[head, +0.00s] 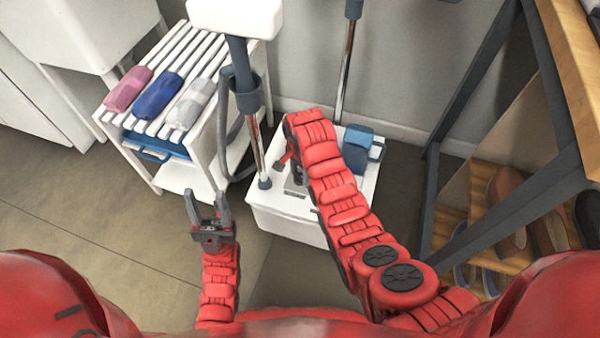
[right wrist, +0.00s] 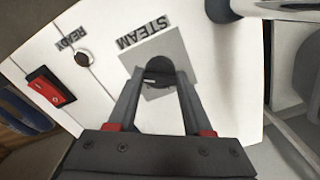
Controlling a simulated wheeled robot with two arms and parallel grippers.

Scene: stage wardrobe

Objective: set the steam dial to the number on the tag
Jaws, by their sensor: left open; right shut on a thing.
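The white steamer (head: 282,218) stands on the floor in the middle of the head view. In the right wrist view its dark round steam dial (right wrist: 158,69) sits on a grey square plate under the upside-down word STEAM. A short pale mark shows on the dial. My right gripper (right wrist: 160,88) is shut on the dial, one finger on each side. In the head view my right arm mostly hides that spot. My left gripper (head: 206,203) is open and empty, above the floor left of the steamer. I see no tag with a readable number.
A red switch (right wrist: 48,90) and a READY lamp (right wrist: 84,58) are beside the dial. A white slatted rack (head: 155,98) with rolled cloths stands left. A shoe rack (head: 492,240) with a dark frame stands right. Steamer poles (head: 345,65) rise behind. Floor at left is clear.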

